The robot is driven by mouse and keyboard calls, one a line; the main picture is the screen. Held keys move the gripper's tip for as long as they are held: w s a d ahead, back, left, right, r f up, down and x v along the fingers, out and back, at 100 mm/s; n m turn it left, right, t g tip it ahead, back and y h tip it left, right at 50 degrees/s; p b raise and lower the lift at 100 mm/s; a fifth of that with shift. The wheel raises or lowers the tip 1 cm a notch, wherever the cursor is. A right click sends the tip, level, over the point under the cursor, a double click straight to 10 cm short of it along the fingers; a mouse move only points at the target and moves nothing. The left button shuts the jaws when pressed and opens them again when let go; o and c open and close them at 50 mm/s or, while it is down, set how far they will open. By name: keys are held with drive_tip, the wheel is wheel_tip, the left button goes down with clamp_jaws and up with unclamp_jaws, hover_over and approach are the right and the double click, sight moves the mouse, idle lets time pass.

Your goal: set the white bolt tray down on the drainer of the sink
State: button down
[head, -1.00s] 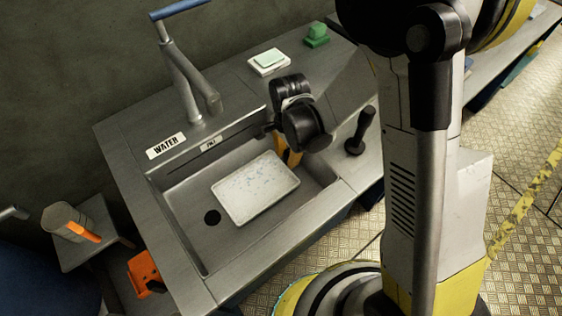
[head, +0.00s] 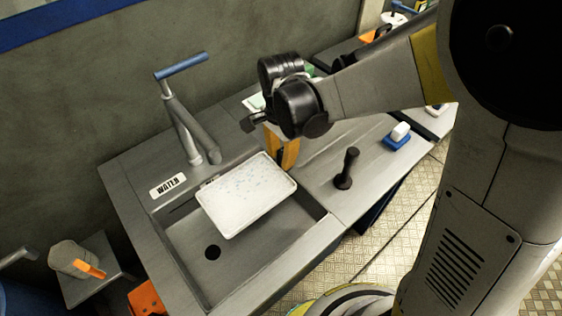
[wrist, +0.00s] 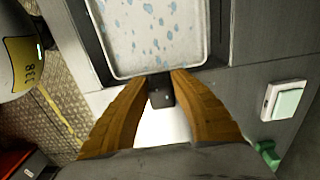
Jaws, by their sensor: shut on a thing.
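The white bolt tray (head: 262,211) is a shallow tray with blue specks on its floor. My gripper (head: 284,158) is shut on the tray's rim at its far right side and holds it above the sink basin (head: 232,268). In the wrist view the two orange-brown fingers (wrist: 160,80) meet at the rim of the tray (wrist: 155,35). The drainer (head: 370,160) is the flat grey top to the right of the basin. The tray hides part of the basin.
A black upright handle (head: 347,168) stands on the drainer. A blue and white brush-like item (head: 398,136) lies toward its right end. The tap (head: 185,120) rises behind the basin. A pale green block on a white dish (wrist: 285,101) lies near the back.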

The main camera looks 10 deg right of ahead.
wheel_tip(320, 180, up, 12)
drive_tip(key=p, duration=0.8)
drive_tip(key=shift+r+p, duration=0.2)
drive_tip(key=shift+p, duration=0.15)
drive_tip(key=shift+f, duration=0.1)
